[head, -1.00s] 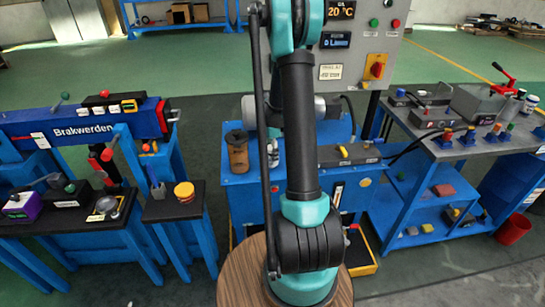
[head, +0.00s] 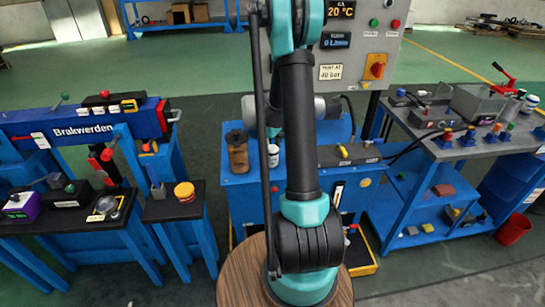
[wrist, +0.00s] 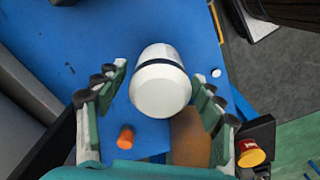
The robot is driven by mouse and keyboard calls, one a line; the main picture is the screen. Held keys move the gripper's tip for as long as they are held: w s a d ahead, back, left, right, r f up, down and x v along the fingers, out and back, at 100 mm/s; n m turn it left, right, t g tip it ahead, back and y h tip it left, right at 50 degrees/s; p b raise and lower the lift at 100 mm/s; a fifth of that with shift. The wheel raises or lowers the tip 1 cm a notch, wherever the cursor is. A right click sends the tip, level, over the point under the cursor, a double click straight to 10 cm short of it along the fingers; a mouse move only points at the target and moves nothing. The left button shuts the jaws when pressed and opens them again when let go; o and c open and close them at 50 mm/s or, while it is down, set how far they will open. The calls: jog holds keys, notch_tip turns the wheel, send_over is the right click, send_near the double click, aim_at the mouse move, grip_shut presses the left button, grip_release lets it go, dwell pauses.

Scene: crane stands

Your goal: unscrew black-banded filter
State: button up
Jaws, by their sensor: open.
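The black-banded filter (wrist: 160,85) is a white cylinder with a dark band near its upper end in the wrist view. It also shows in the head view (head: 273,155), just left of my arm on the blue cabinet. My gripper (wrist: 165,86) is open, with one finger on each side of the filter in the wrist view. Gaps show between the filter and both fingers, and I see no contact. How deep the filter sits between them I cannot tell. In the head view my arm hides the gripper.
A brown bottle (head: 238,154) stands left of the filter on the blue cabinet (head: 240,200). An orange knob (wrist: 125,137) lies near the left finger in the wrist view. A red-and-yellow button (wrist: 250,153) is right of the right finger. A control panel (head: 357,50) rises behind.

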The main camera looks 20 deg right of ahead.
jog(key=m, duration=1)
dwell(0.3)
jog(key=c, duration=1.3)
jog(key=shift+r, duration=0.1)
jog(key=n, duration=0.3)
jog(key=shift+n, duration=1)
